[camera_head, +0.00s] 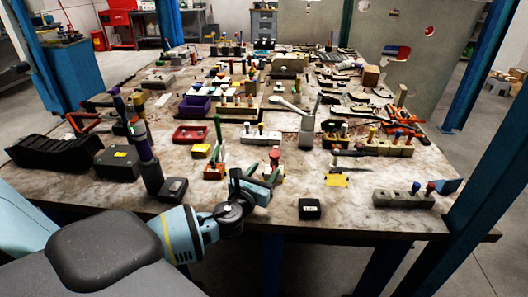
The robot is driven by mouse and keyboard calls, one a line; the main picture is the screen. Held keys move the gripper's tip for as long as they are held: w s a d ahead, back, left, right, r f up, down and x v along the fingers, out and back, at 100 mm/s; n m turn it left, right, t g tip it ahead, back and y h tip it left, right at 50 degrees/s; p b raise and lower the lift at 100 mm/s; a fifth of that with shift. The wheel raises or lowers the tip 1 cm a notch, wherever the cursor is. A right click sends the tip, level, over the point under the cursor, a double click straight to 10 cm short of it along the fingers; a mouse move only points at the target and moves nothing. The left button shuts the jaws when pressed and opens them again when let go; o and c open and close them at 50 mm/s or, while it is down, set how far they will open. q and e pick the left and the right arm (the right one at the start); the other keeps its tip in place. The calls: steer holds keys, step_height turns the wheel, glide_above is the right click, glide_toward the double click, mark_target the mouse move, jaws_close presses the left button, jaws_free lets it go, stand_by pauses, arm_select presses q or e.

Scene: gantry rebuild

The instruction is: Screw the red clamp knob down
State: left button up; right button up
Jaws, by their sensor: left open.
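A small red knob (275,153) stands on a short post near the front middle of the table, just beyond my left gripper. It looks like the clamp knob, though several other red-topped pieces stand on the table. My left gripper (260,180) is open at the table's front edge, its fingers pointing towards the post. The fingers partly cover the foot of the post. I cannot tell whether they touch it. My right gripper is out of view.
The table (340,215) is crowded with small fixtures. A tall dark post (147,160) stands further left. A small black box (309,209) lies to the right, with bare tabletop around it.

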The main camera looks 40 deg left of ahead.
mark_target(272, 157)
arm_select(q)
steer(key=shift+w+a, duration=0.1)
steer(key=shift+a, duration=0.25)
steer(key=shift+d, duration=0.1)
steer(key=shift+w, duration=0.15)
steer(key=shift+b+x, duration=0.3)
steer(key=shift+x, duration=3.45)
steer(key=shift+c, duration=0.2)
steer(key=c, duration=0.8)
